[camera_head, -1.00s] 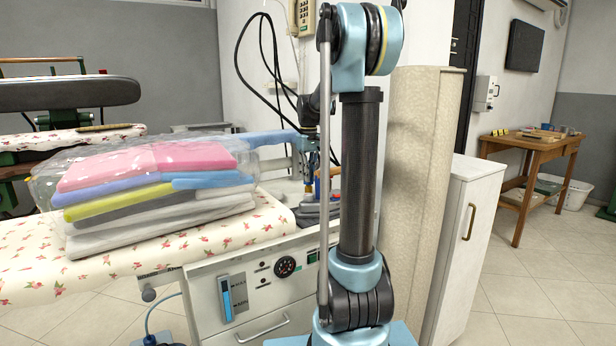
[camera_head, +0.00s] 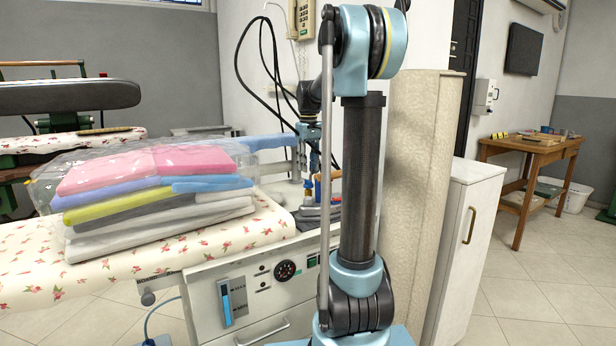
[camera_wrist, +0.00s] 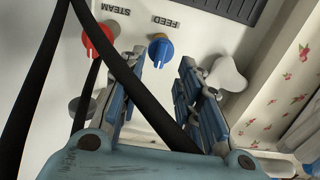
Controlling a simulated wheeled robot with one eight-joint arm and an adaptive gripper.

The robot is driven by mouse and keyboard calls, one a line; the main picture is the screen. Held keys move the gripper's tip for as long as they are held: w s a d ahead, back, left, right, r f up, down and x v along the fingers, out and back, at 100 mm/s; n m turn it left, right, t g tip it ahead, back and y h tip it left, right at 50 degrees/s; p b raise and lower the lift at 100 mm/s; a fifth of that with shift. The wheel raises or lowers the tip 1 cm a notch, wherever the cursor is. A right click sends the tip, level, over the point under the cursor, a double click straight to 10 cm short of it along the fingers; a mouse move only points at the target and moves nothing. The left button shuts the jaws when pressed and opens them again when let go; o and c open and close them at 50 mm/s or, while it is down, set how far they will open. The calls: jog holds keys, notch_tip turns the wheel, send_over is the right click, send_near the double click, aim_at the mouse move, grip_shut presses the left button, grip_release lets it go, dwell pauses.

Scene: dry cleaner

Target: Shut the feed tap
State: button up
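The feed tap (camera_wrist: 160,48) is a blue knob with a yellow part, beside the upside-down FEED label on a pale panel in the wrist view. My gripper (camera_wrist: 163,66) is open, with its two blue-grey fingers apart. In the image the tap lies just beyond the fingertips, roughly between them and nearer the left one. I see no contact, and cannot tell the depth gap. A black cable crosses in front of the fingers. In the head view my gripper (camera_head: 310,155) is small and partly hidden beside my arm, above the end of the ironing table.
A red knob (camera_wrist: 97,40) by the STEAM label is left of the tap. A white lobed knob (camera_wrist: 228,78) is close to the right finger. A grey knob (camera_wrist: 82,107) is at lower left. Bagged folded laundry (camera_head: 150,190) lies on the flowered board (camera_head: 140,268).

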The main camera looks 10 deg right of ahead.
notch_tip(320, 180, up, 6)
jog(key=shift+r, duration=0.25)
dwell(0.4)
